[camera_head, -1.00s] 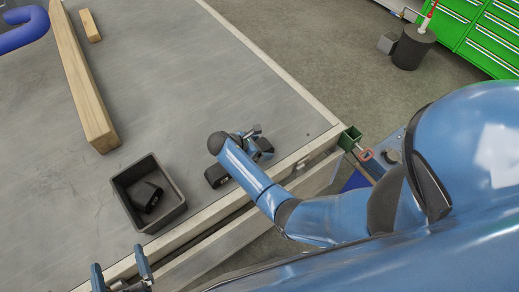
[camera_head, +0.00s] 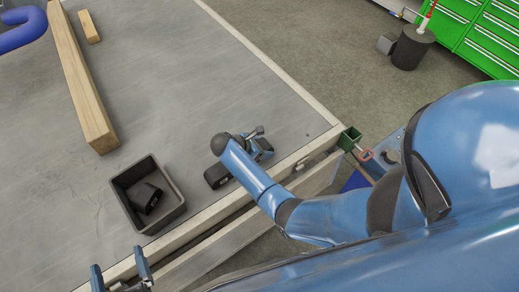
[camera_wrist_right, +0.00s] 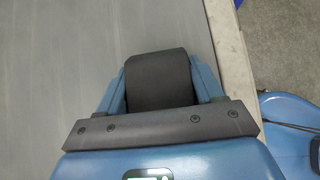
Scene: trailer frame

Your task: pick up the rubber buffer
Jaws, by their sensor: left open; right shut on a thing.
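My right gripper (camera_head: 264,147) is low over the bench near its front edge, partly hidden by my arm in the head view. In the right wrist view a dark, rounded rubber buffer (camera_wrist_right: 158,80) sits between its two blue fingers, and the jaws are shut on it. Whether it touches the bench is unclear. A similar black block (camera_head: 146,198) lies in a dark open bin (camera_head: 122,188). My left gripper (camera_head: 120,271) is open and empty at the bottom of the head view.
A long wooden beam (camera_head: 80,80) and a short wood piece (camera_head: 89,27) lie on the bench at the left. A blue curved tube (camera_head: 20,35) is at the top left corner. The middle of the bench is clear. A green clamp (camera_head: 349,138) sits at the bench's right corner.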

